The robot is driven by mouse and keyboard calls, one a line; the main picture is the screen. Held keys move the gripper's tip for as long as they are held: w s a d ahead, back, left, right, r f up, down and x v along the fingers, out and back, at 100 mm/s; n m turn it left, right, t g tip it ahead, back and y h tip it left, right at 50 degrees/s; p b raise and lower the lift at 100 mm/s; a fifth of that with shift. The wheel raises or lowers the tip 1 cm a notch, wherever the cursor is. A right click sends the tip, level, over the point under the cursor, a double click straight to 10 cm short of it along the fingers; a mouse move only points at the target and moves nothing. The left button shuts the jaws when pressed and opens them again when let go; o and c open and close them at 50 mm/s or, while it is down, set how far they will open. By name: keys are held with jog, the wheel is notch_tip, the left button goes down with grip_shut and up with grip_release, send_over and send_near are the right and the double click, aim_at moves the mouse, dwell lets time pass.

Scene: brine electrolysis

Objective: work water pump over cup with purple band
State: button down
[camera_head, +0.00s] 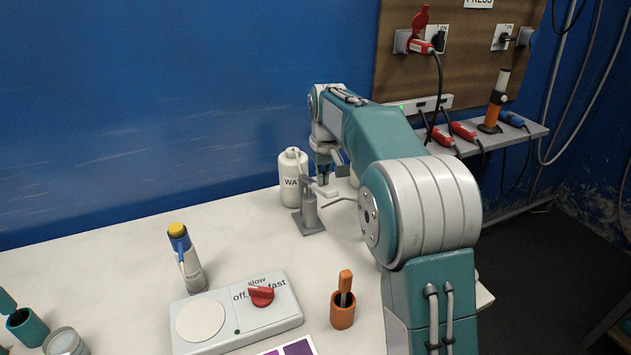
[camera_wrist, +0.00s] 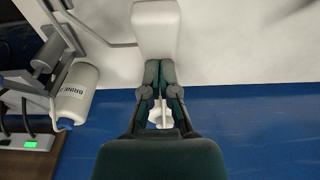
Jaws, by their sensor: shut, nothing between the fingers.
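In the head view a white bottle (camera_head: 293,180), its label partly readable as "WA", stands near the blue wall. My gripper (camera_head: 324,188) is just right of this bottle, close to the grey stand. I cannot make out a cup with a purple band.
A grey stand (camera_head: 309,213) stands in front of the white bottle. A hotplate (camera_head: 235,316), a blue-and-white bottle (camera_head: 187,258) and an orange holder (camera_head: 342,312) occupy the front. The left-middle tabletop is clear.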

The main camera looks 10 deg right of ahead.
jog(key=shift+f, duration=0.15)
jog(key=shift+r, duration=0.2)
dwell(1.3)
jog(key=shift+f, duration=0.1)
dwell(1.2)
notch_tip(320, 180, down, 7)
jog(key=s, duration=0.1)
jog(key=shift+w+r, duration=0.25)
jog(key=shift+r, duration=1.55)
jog(key=shift+w+r, duration=0.2)
jog(key=shift+r, duration=1.6)
dwell(0.4)
dwell(0.6)
